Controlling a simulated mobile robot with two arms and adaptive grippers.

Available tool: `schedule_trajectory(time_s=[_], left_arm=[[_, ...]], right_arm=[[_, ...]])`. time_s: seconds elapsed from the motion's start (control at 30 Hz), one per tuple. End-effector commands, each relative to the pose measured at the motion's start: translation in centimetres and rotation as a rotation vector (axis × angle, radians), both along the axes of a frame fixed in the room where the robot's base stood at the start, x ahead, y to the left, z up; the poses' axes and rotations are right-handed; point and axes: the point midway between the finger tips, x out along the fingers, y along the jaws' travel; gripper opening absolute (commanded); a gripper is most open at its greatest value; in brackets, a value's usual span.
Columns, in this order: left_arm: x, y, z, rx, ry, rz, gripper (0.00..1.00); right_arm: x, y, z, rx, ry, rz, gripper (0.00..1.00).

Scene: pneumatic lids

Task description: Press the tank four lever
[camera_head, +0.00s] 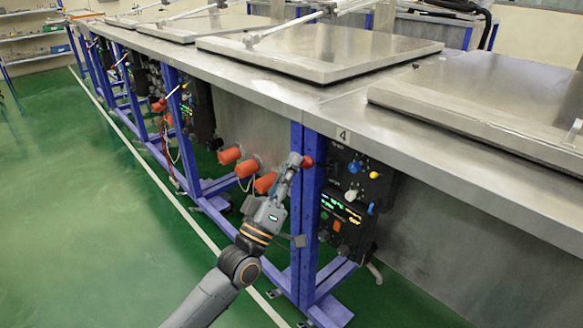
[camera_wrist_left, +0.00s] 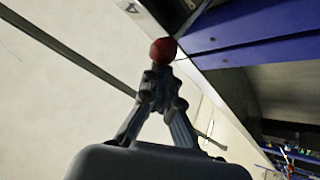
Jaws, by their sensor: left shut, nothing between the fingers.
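The tank four station carries a plate marked 4 (camera_head: 343,134) on the steel table edge. A lever's red ball knob (camera_head: 307,162) shows beside the blue post, left of this plate. My left gripper (camera_head: 294,161) is at the knob's left side, its fingers pointing up. In the left wrist view the red knob (camera_wrist_left: 163,51) sits right at the tips of my left gripper (camera_wrist_left: 160,76). The fingers are shut with nothing between them. They touch the knob or nearly do; I cannot tell which. The lever's rod is hidden. My right gripper is not in view.
A black control panel (camera_head: 345,212) with colored knobs and lit displays is right of the blue post (camera_head: 305,215). Orange cylinders (camera_head: 247,168) stick out to the left. Flat steel lids (camera_head: 320,50) cover the tanks. The green floor (camera_head: 90,200) is clear at left.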

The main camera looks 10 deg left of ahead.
Motion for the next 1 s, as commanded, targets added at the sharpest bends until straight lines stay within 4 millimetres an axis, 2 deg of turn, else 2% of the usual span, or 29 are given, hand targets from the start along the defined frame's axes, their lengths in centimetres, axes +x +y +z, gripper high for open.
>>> schedule_trajectory(time_s=[0.3, 1.0], left_arm=[[-0.1, 0.0, -0.4, -0.010, -0.015, 0.000, 0.00], [-0.2, 0.1, -1.0, -0.034, -0.048, 0.000, 0.00]], right_arm=[[-0.6, -0.1, 1.3, 0.000, -0.008, -0.001, 0.40], [-0.4, -0.1, -0.5, 0.001, -0.013, 0.000, 0.40]])
